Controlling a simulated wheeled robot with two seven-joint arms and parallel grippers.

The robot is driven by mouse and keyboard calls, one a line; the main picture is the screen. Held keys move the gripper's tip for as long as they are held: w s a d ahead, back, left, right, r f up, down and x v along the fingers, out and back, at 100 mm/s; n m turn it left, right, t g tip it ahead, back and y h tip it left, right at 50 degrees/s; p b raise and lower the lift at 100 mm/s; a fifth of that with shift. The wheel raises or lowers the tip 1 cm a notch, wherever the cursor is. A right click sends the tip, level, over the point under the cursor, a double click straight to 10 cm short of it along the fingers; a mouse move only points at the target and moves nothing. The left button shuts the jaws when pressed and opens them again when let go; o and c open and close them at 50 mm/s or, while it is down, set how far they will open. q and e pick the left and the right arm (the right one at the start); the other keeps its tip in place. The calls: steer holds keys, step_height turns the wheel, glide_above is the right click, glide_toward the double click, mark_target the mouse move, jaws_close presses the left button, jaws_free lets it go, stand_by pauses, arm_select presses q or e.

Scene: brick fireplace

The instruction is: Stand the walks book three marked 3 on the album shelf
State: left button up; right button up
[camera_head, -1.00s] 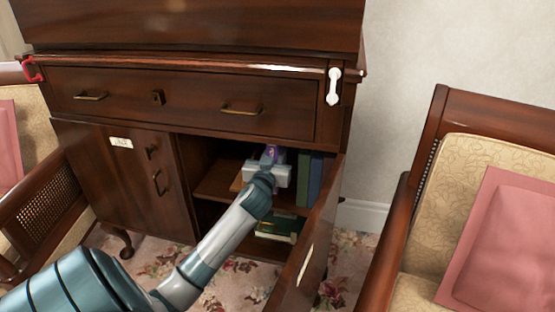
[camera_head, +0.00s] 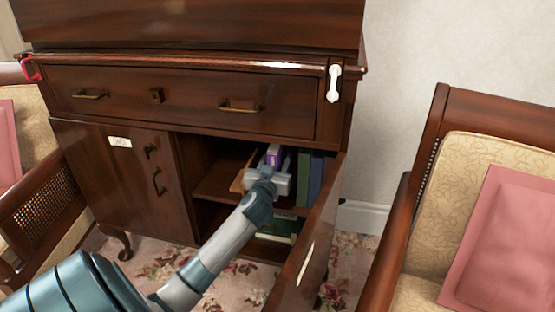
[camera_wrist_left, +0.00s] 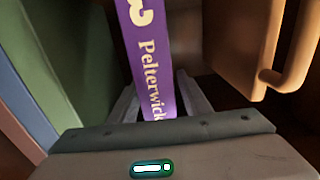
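The purple walks book (camera_head: 274,156) stands upright on the upper shelf inside the open cabinet. In the left wrist view its purple spine (camera_wrist_left: 150,50) shows a pale, partly cut-off numeral and the word "Pelterwick". My left gripper (camera_head: 270,178) is at the front of the book, its fingers spread on either side of the spine, apparently with small gaps. The album shelf (camera_head: 215,187) is the brown board under it, partly hidden by my arm. A green book (camera_head: 303,178) and a blue book (camera_head: 316,178) stand to the right. My right gripper is out of view.
A tan wooden piece (camera_head: 240,180) stands left of the book; the left wrist view shows its handle (camera_wrist_left: 290,65). The open cabinet door (camera_head: 312,245) stands close on the right of my arm. More books (camera_head: 277,230) lie below. Armchairs flank the cabinet.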

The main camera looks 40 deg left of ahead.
arm_select(q)
steer(key=shift+r, duration=0.15)
steer(key=p+v, duration=0.2)
steer(key=v, duration=1)
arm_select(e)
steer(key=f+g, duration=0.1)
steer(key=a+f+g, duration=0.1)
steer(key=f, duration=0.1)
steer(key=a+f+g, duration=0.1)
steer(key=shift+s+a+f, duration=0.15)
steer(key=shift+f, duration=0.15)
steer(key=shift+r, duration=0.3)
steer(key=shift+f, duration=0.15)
